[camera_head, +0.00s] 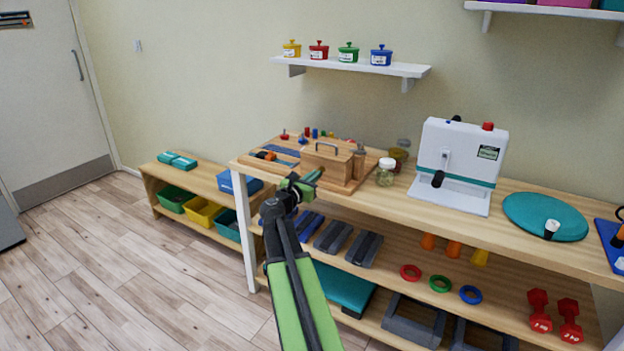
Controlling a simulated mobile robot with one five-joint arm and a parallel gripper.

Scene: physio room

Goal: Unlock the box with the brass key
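A wooden box (326,164) with a handle on top stands on a wooden board on the upper shelf of the long bench. My gripper (312,176) is in front of the box, overlapping its lower front in the picture. I cannot tell whether it touches the box. The fingers are small and partly hidden by my wrist, so I cannot tell whether they are open or shut, or hold anything. I cannot make out the brass key. The lock is not clearly visible either.
A glass jar (386,172) stands just right of the box. A white device (457,164) and a teal disc (544,217) are further right. The bench's front edge (420,214) runs below my gripper. Floor (120,260) to the left is clear.

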